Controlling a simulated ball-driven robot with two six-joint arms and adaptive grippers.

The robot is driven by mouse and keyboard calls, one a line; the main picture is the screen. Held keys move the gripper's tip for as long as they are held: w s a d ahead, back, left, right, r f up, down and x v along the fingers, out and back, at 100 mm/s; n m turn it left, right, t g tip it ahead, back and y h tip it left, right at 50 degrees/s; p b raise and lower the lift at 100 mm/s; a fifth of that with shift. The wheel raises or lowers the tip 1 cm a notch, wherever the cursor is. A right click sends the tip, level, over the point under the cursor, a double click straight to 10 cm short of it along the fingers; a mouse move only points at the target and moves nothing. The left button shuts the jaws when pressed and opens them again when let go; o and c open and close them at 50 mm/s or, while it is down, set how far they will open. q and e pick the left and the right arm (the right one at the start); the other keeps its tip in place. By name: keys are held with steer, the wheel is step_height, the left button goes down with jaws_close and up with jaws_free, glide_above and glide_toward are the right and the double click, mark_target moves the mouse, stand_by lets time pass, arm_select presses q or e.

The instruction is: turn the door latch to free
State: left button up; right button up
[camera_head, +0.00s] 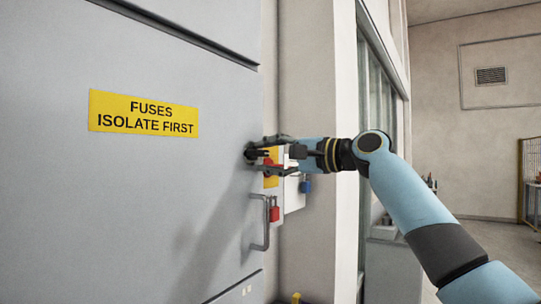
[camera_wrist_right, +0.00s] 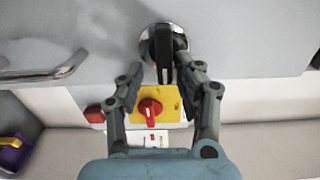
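The door latch (camera_head: 250,153) is a dark turning handle near the right edge of the grey cabinet door (camera_head: 150,190). In the right wrist view the latch (camera_wrist_right: 165,55) is a black bar on a round, shiny base, pointing down the picture. My right gripper (camera_head: 265,157) is at the latch. In the right wrist view the gripper (camera_wrist_right: 165,72) is open, with one finger on each side of the bar's lower end. Gaps show between the fingers and the bar, so I see no grip. My left gripper is not in view.
A door pull handle (camera_head: 266,230) is below the latch. A yellow plate with a red rotary switch (camera_wrist_right: 150,108) is on the wall beside the door. A red padlock (camera_head: 275,213) and a blue padlock (camera_head: 306,186) hang nearby. A yellow sign (camera_head: 143,113) is on the door.

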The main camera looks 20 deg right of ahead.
steer(key=shift+r, duration=0.15)
steer(key=v, duration=1.2)
steer(key=shift+w, duration=0.1)
